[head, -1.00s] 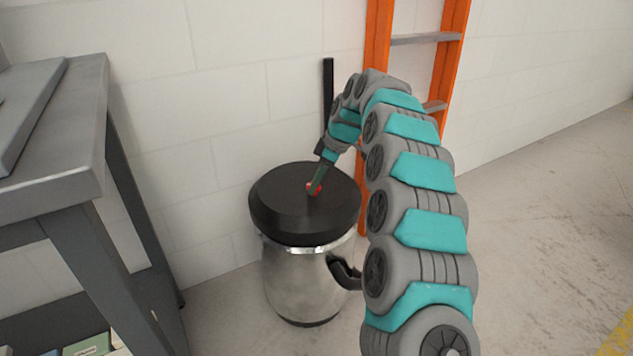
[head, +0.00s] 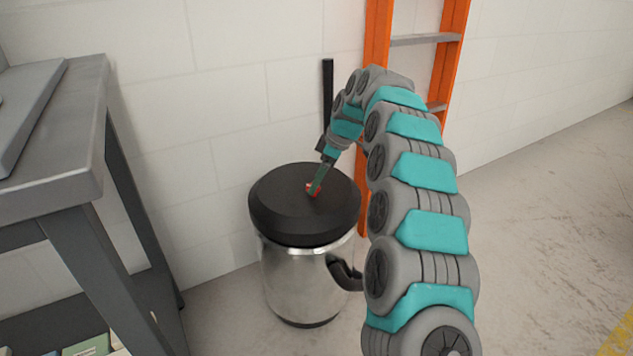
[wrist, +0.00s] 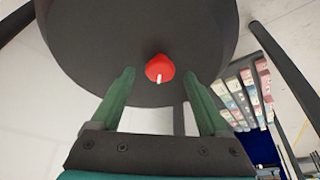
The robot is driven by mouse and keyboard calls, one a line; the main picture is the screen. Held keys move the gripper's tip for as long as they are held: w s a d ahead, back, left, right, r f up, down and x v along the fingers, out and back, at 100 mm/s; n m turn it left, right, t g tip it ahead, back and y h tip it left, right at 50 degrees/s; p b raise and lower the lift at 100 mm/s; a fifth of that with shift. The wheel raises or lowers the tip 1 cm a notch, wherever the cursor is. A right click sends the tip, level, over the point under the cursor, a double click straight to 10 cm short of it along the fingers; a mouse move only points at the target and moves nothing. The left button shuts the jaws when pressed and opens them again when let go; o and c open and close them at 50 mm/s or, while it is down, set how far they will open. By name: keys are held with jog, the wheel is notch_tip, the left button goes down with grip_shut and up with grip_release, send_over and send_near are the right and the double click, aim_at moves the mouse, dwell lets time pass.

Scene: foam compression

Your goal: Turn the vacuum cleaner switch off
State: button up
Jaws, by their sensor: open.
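The vacuum cleaner is a shiny metal drum (head: 300,280) with a black lid (head: 285,200), standing on the floor by the wall. Its red switch (head: 312,190) is on top of the lid and partly hidden by my gripper in the head view. In the wrist view the red switch (wrist: 159,69) is a round knob with a small white mark, on the dark lid (wrist: 100,45). My gripper (wrist: 158,82) is open, its two green fingers on either side of the switch in that picture. I cannot tell whether they touch it. My gripper (head: 316,186) also shows in the head view, pointing down at the lid.
A grey workbench (head: 60,190) stands at the left. An orange ladder (head: 380,40) leans at the wall behind my arm. A black hose (head: 344,272) comes off the drum's right side. Shelved boxes (wrist: 245,95) show right in the wrist view. Floor at the right is clear.

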jog(key=v, duration=0.6)
jog(key=shift+r, duration=0.25)
jog(key=shift+d, duration=0.15)
